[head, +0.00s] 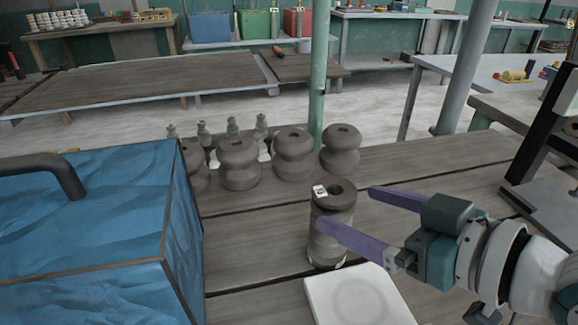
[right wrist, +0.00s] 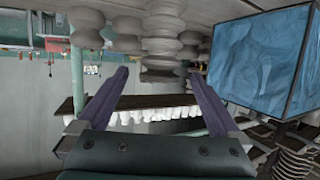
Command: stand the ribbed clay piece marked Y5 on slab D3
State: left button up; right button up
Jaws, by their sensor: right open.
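A brown ribbed clay piece (head: 331,228) stands upright on the wooden table, with a small white tag on its top rim; the tag's mark is too small to read. A pale square slab (head: 358,302) with a faint round mark lies just in front of it, bare. My right gripper (head: 347,207) is open, its purple fingers reaching in from the right. The near finger passes in front of the piece; the far fingertip is behind and to its right. The right wrist view (right wrist: 160,92) shows a ribbed piece (right wrist: 160,42), upside down, between the fingers. My left gripper is not in view.
Several rounded clay pieces (head: 293,155) stand in a row behind, with small grey bottle-like shapes (head: 204,133) beyond. A big blue box (head: 85,225) fills the left. A green post (head: 319,75) rises behind the table. A dark upright stand (head: 540,130) is at right.

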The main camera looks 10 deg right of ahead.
aim_at(333, 197)
jog(key=b+x, duration=0.1)
jog(key=x, duration=0.4)
jog(key=shift+w+a+r, duration=0.1)
jog(key=shift+w+a, duration=0.05)
jog(key=shift+c, duration=0.2)
grip_shut()
dwell(0.4)
jog(key=shift+r, duration=0.1)
